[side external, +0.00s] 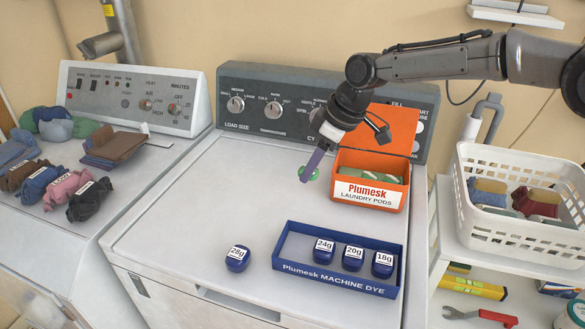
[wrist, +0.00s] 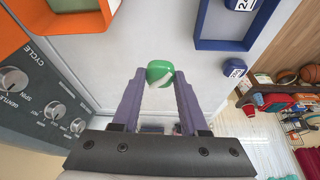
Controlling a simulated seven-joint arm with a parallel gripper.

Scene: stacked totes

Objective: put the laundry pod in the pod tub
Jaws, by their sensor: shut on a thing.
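The laundry pod (side external: 314,174) is small, green and white. My gripper (side external: 309,172) has purple fingers and is shut on it; the wrist view shows the pod (wrist: 159,74) between the fingertips (wrist: 160,77). The pod is just left of the pod tub, over the washer top; I cannot tell if it touches the surface. The pod tub (side external: 368,194) is an open orange box labelled "Plumesk LAUNDRY PODS", its lid raised at the back, with several green and white pods inside. Part of the orange tub (wrist: 38,22) shows at the wrist view's upper left.
A blue dye tray (side external: 337,285) with three labelled blue pots stands in front of the tub. A loose blue pot (side external: 237,259) sits left of it. The control panel (side external: 300,104) rises behind. A white basket (side external: 505,226) stands right. The washer top's left is clear.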

